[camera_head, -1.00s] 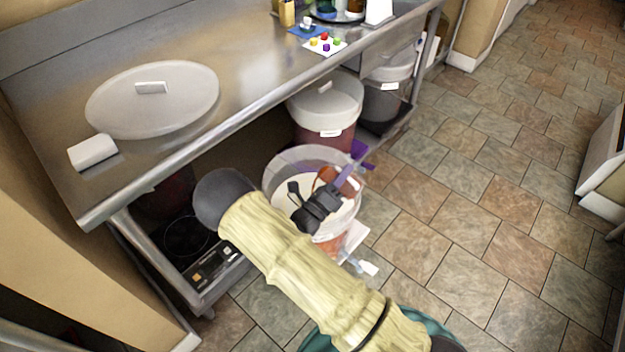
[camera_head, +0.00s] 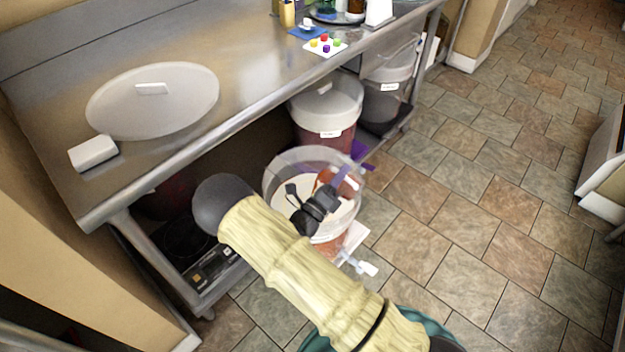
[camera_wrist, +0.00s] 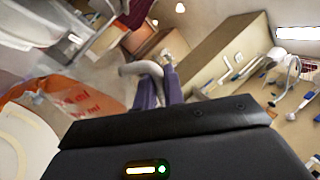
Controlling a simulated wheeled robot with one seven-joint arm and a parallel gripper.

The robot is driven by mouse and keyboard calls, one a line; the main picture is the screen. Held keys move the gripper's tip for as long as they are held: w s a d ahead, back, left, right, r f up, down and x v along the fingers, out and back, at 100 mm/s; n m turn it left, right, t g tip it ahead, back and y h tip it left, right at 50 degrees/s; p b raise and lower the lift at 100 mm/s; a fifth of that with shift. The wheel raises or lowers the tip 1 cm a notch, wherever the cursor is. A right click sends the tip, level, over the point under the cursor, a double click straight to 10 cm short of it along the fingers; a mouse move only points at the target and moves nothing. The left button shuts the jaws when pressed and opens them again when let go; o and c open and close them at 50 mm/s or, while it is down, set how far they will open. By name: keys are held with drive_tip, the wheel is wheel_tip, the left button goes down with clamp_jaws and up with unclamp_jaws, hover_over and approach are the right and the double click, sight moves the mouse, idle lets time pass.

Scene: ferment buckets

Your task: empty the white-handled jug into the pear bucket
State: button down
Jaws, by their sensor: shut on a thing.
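The open clear bucket (camera_head: 279,178), with pale contents and a reddish lower part, stands on the floor beside the bench. I cannot read a name on it. The jug (camera_head: 324,177) shows as a small reddish-brown shape over the bucket's mouth, partly hidden by my gripper. In the wrist view the jug (camera_wrist: 75,98) is clear with red markings and orange inside, and looks tilted. The fingers (camera_wrist: 160,88) also show in the wrist view. Any pouring stream is hidden.
A lidded bucket (camera_head: 326,103) with dark red contents and a grey lidded bucket (camera_head: 386,95) stand behind, under the steel bench (camera_head: 245,62). A large white lid (camera_head: 150,105) lies on the bench. A hot plate (camera_head: 195,255) sits low at left.

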sight(331, 169)
drive_tip(key=shift+w+a+n+t+p, duration=0.2)
drive_tip(key=shift+a+n+t+p, duration=0.25)
drive_tip(key=shift+n, duration=0.35)
idle(0.4)
drive_tip(key=shift+w+a+f+n+t+y+p, duration=0.2)
drive_tip(key=shift+w+a+n+y, duration=0.15)
drive_tip(key=shift+a+n, duration=0.35)
drive_tip(key=shift+w+a+f+n+t+y+p, duration=0.2)
drive_tip(key=shift+w+a+n+y, duration=0.1)
drive_tip(key=shift+a+n, duration=0.35)
drive_tip(key=shift+w+a+r+n+t+y+p, duration=0.2)
drive_tip(key=shift+a+n+y+p, duration=0.15)
drive_tip(key=shift+n, duration=0.3)
drive_tip(key=shift+w+a+r+n+t+y+p, duration=0.1)
drive_tip(key=shift+w+a+n+t+y+p, duration=0.2)
drive_tip(key=shift+n, duration=0.35)
drive_tip(key=shift+w+a+r+n+t+y+p, duration=0.15)
drive_tip(key=shift+a+n+y+p, duration=0.15)
drive_tip(key=shift+a+n+p, duration=0.3)
